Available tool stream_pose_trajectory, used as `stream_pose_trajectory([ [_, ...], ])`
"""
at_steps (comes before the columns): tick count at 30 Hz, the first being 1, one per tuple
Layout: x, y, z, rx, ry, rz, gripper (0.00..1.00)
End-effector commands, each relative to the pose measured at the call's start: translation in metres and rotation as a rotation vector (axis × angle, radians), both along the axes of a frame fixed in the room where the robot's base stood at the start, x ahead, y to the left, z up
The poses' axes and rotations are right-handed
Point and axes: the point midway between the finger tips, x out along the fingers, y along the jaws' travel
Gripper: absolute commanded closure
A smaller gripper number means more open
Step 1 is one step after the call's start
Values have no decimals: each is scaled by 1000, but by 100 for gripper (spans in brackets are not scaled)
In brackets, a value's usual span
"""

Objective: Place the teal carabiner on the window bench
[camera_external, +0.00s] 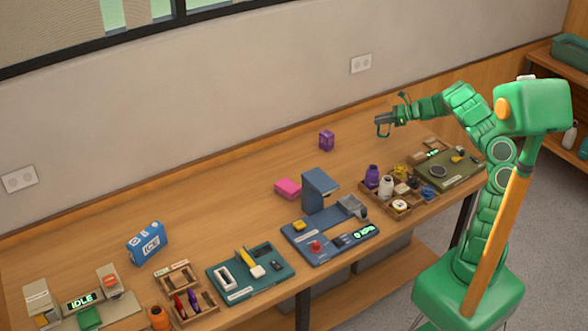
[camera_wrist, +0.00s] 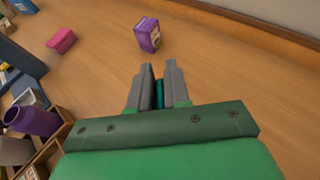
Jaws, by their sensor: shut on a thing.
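My gripper (camera_external: 384,121) is held out over the far right part of the wooden window bench (camera_external: 235,215), above its surface. In the wrist view the fingers of my gripper (camera_wrist: 160,74) are close together around a narrow teal piece, the teal carabiner (camera_wrist: 159,94). Only a thin strip of it shows between the fingers; its full outline is hidden. The bare bench top (camera_wrist: 235,85) lies below and ahead of the fingers.
A purple box (camera_external: 327,140) and a pink block (camera_external: 288,188) stand on the bench. A wooden divided tray (camera_external: 429,207) with bottles and small items is near the front edge, beside a blue station (camera_external: 320,190). The bench is clear along the wall.

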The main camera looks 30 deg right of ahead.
Motion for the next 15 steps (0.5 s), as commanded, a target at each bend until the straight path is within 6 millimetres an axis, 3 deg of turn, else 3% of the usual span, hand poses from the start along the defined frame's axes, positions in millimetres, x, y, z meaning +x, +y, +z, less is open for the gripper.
stream_pose_trajectory([
  [6,13,-3,-17,2,0,1,100],
  [15,18,-4,-23,0,1,0,100],
])
